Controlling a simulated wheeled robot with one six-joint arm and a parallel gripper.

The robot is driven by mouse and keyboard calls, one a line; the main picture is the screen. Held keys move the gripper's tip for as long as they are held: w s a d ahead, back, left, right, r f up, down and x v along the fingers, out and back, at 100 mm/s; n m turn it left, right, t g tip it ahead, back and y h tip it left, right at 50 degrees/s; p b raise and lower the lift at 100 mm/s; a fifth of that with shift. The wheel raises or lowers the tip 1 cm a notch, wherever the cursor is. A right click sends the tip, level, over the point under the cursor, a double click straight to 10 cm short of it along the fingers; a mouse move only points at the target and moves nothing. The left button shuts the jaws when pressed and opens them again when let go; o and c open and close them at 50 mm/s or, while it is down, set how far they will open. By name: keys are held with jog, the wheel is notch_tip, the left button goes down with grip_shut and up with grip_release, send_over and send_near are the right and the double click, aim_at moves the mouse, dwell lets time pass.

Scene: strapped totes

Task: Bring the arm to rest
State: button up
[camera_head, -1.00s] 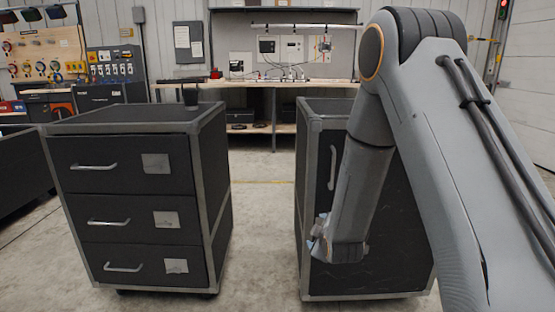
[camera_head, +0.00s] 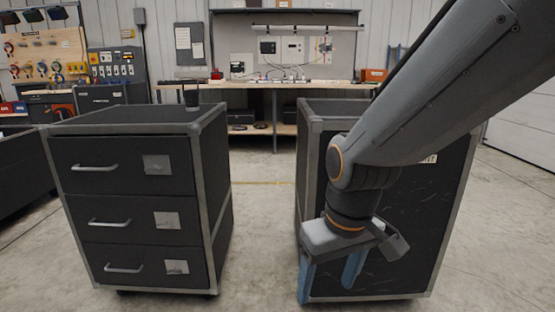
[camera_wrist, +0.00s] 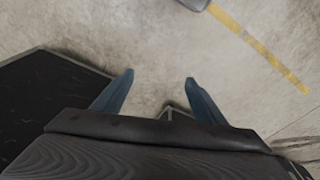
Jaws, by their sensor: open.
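My gripper (camera_head: 328,279) hangs at the end of my arm in front of the right black cabinet (camera_head: 441,230) in the head view. Its two blue fingers point down and stand apart, with nothing between them. In the wrist view the fingers (camera_wrist: 157,84) are spread over bare concrete floor. My arm comes in from the upper right and bends at a joint before the cabinet front, hiding part of it.
A black cabinet with three drawers (camera_head: 128,222) stands at the left, a dark cup (camera_head: 191,97) on its top. An open floor gap (camera_head: 262,215) lies between the cabinets. A workbench (camera_head: 330,82) stands at the back. A yellow floor line (camera_wrist: 262,49) shows in the wrist view.

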jog(key=s+r+m+g, duration=0.1)
jog(key=s+r+g, duration=0.1)
jog(key=s, duration=0.5)
jog(key=d+r+m+h+p, duration=0.1)
jog(key=d+r+m+p, duration=0.2)
jog(key=d+r+p, duration=0.7)
jog(key=p, duration=0.8)
jog(key=shift+p, duration=0.3)
jog(key=shift+w+d, duration=0.1)
